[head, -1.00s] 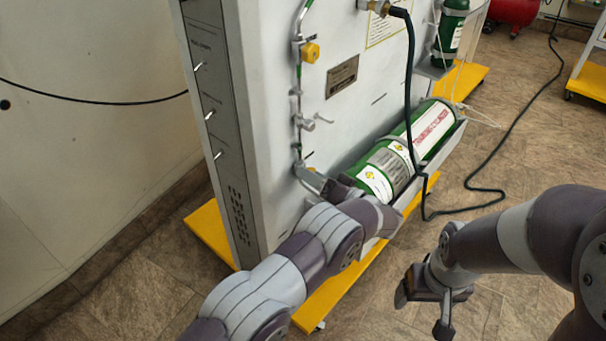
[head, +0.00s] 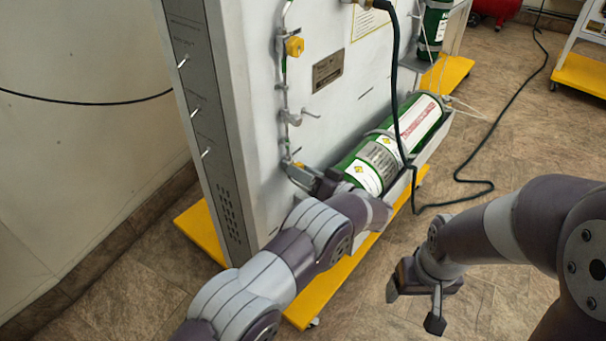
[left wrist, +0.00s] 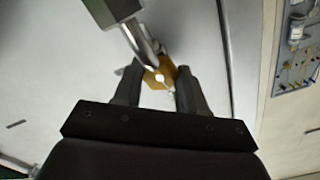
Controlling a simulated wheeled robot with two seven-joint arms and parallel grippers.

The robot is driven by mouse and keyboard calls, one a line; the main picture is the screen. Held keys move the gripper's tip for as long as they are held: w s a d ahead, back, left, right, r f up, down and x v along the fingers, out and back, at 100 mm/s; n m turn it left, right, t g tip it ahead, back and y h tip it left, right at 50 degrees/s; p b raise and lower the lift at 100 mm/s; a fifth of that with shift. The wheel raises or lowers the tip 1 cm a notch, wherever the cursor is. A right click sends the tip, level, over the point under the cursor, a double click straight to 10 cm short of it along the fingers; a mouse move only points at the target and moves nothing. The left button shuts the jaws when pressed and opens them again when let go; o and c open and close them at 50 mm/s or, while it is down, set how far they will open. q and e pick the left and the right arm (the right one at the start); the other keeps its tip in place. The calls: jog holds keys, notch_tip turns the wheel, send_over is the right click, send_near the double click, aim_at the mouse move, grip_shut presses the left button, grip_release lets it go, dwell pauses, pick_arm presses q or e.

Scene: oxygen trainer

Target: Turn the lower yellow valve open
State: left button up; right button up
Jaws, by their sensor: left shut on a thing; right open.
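The lower yellow valve (left wrist: 158,76) shows in the left wrist view between the two dark fingers of my left gripper (left wrist: 155,88). A metal pipe crosses in front of it, and the fingers are shut on it. In the head view only a small bit of yellow shows by my left gripper (head: 299,172), which is at the panel's lower pipe. The handle's exact angle is hard to tell. The upper yellow valve (head: 294,46) sits higher on the same pipe, untouched. My right gripper (head: 414,303) is open and empty above the floor, at the lower right.
A green cylinder (head: 417,120) lies in a grey cradle right of my left gripper. A dark hose (head: 393,85) hangs past it to the floor. The white panel (head: 255,110) stands on a yellow base (head: 197,235). Tiled floor around my right gripper is clear.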

pick_arm(q)
jog(key=shift+n+b, duration=0.7)
jog(key=shift+n, duration=1.6)
pick_arm(e)
jog(key=shift+f, duration=0.85)
pick_arm(q)
jog(key=o, duration=1.1)
jog(key=shift+c, duration=0.2)
